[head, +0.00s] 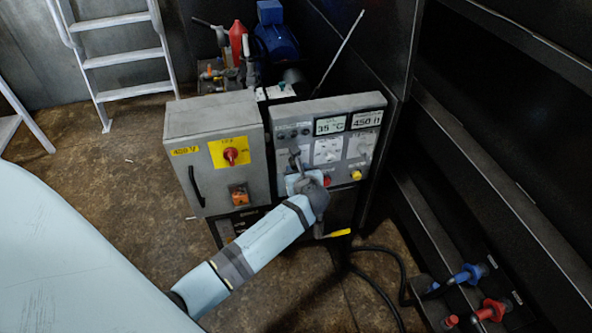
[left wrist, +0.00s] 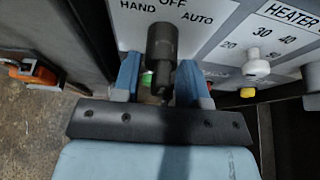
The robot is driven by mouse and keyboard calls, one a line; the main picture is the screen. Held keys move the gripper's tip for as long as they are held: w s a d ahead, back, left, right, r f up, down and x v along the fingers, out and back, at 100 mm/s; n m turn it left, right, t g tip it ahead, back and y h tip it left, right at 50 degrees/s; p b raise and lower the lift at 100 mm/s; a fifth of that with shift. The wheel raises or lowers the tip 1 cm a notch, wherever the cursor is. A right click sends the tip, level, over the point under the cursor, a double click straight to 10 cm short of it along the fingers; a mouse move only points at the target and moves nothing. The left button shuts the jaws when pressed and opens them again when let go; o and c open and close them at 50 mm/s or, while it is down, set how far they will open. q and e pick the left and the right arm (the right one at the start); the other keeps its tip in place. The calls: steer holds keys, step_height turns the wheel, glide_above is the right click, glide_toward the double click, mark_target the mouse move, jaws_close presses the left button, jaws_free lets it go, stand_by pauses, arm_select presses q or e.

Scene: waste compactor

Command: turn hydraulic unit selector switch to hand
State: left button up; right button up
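The selector switch is a black knob (left wrist: 162,45) on the light grey panel, with HAND printed to its left, OFF above and AUTO to its right. The knob's upper end is below OFF; its pointer mark is not clear. My left gripper (left wrist: 160,80) has its two blue fingers apart, one on each side of the knob's lower part, with gaps showing between fingers and knob. In the head view my left gripper (head: 297,172) is at the lower left of the control panel (head: 322,108) and covers part of it. My right gripper is not in view.
A grey cabinet (head: 215,120) with a red rotary switch (head: 231,155) on a yellow plate stands left of the panel. A yellow button (head: 355,175) is on the panel's lower right. In the left wrist view a white heater knob (left wrist: 253,53) is to the right.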

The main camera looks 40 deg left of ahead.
arm_select(q)
steer(key=shift+c, duration=0.2)
steer(key=c, duration=0.5)
